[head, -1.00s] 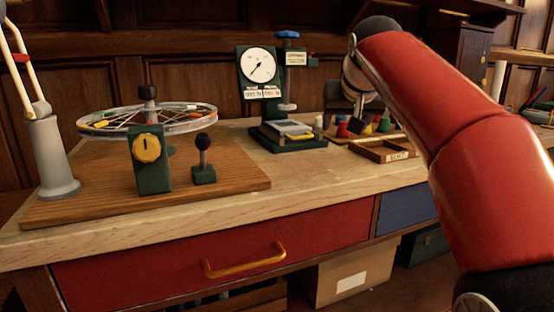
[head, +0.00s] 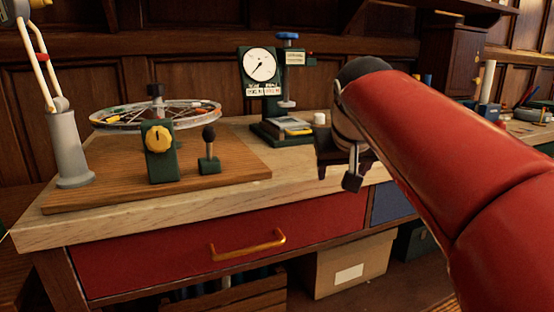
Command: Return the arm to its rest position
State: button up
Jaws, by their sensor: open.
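My red arm (head: 430,150) reaches in from the lower right, with its dark wrist end near the middle right. My gripper (head: 338,178) hangs below the wrist, dark and partly in shadow, in front of the workbench's front edge in the picture. Its fingers are apart and nothing shows between them. It appears clear of the bench, though its exact distance from the edge cannot be told.
The wooden workbench (head: 240,190) carries a wheel rig (head: 160,150) on a board, a dial press (head: 262,95) and a grey lamp stand (head: 68,145). Below are a red drawer (head: 180,255) and a cardboard box (head: 350,268). My arm hides part of the bench's right side.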

jog(key=s+d+f+g, duration=0.2)
jog(key=s+d+f, duration=0.1)
jog(key=s+f, duration=1.9)
jog(key=shift+s+f+y, duration=0.15)
jog(key=shift+f+y, duration=0.2)
jog(key=shift+y, duration=0.05)
jog(key=shift+o, duration=0.2)
